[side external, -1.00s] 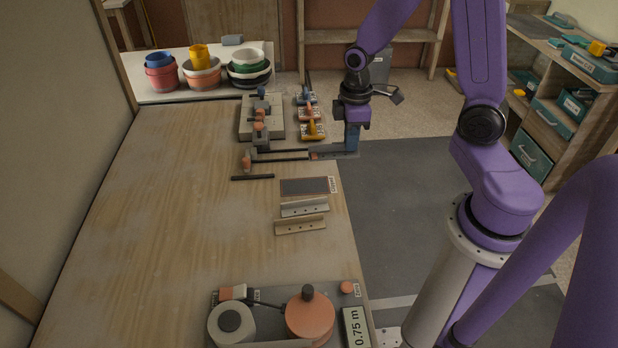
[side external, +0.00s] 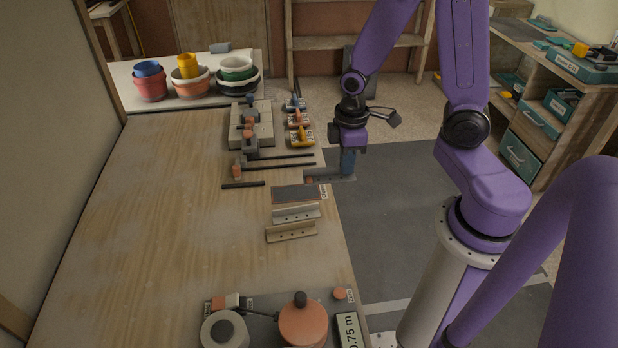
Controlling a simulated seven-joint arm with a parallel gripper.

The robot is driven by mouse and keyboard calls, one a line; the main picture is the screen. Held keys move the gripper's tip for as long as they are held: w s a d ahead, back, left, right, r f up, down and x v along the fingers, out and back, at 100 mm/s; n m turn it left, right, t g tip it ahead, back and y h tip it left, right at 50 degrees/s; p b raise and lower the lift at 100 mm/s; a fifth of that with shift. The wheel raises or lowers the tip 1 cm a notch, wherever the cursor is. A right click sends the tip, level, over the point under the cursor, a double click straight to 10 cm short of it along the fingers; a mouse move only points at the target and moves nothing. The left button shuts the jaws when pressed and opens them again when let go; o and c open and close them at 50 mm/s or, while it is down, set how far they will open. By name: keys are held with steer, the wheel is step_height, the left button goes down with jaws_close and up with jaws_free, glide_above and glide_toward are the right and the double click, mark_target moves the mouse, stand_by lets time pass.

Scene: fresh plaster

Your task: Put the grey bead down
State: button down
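The grey bead (side external: 296,214) looks to be the light grey angled strip with small holes, lying on the wooden bench near its right edge. A tan strip (side external: 291,232) of the same shape lies just nearer. A dark labelled pad (side external: 296,194) lies just beyond. My gripper (side external: 347,162) hangs off the bench's right edge, beyond and right of the grey bead and apart from it. Whether the fingers are shut on these is too small to tell.
Dark bars (side external: 278,163) lie beyond the pad, near a grey block rack (side external: 250,128) and blue, orange and yellow tools (side external: 301,136). A station with an orange round part (side external: 303,322) fills the near end. The bench's left and middle are clear.

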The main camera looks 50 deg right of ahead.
steer(key=w+f, duration=0.2)
steer(key=w, duration=0.1)
steer(key=w+f, duration=0.3)
steer(key=w, duration=0.1)
steer(key=w+d+f, duration=0.1)
steer(key=w+f, duration=0.2)
steer(key=shift+w, duration=0.25)
steer(key=shift+w+f, duration=0.3)
steer(key=shift+f, duration=1.55)
steer(key=shift+f, duration=0.1)
steer(key=c, duration=1.3)
jaws_free()
steer(key=shift+c, duration=0.2)
